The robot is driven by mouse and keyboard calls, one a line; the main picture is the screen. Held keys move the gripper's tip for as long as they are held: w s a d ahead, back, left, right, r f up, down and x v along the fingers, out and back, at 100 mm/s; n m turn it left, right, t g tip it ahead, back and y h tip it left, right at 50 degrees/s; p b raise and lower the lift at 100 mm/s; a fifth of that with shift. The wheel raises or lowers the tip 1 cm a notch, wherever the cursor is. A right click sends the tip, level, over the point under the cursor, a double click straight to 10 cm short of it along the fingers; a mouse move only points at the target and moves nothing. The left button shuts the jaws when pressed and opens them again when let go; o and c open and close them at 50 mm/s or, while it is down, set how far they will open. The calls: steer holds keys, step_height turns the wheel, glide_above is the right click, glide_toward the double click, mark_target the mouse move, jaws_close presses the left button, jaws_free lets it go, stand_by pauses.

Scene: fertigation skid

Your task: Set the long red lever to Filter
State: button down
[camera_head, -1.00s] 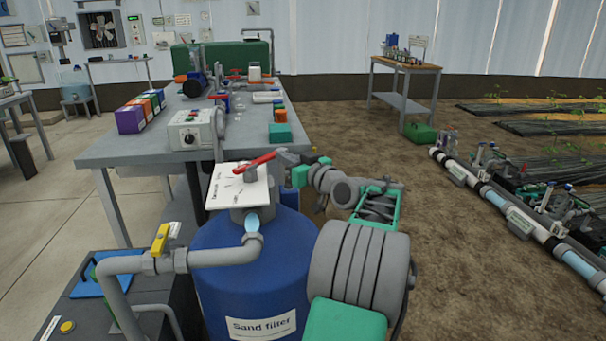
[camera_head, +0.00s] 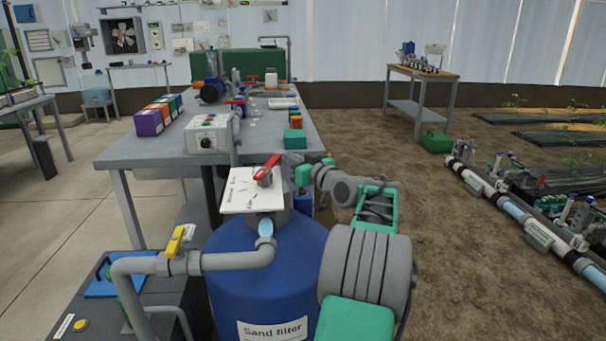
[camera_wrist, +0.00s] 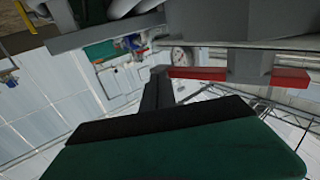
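The long red lever (camera_head: 268,169) sits on the grey valve head of the blue sand filter tank (camera_head: 265,260), above a tilted white plate (camera_head: 240,192). The plate carries printed position words, too small to read surely. The lever slants toward the upper right in the head view. My gripper (camera_head: 292,162) is at the lever's far right end, apparently touching it or very close. In the wrist view the red lever (camera_wrist: 290,77) runs through a grey hub, and one dark finger (camera_wrist: 157,92) stands at its left end. The finger gap is hidden.
A grey pipe with a yellow-handled valve (camera_head: 176,242) runs left of the tank. The grey bench (camera_head: 150,155) behind carries a control box (camera_head: 208,133) and coloured boxes. Open soil lies to the right, with pipework (camera_head: 500,200) along it.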

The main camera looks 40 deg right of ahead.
mark_target(263, 170)
steer(key=shift+r, duration=0.1)
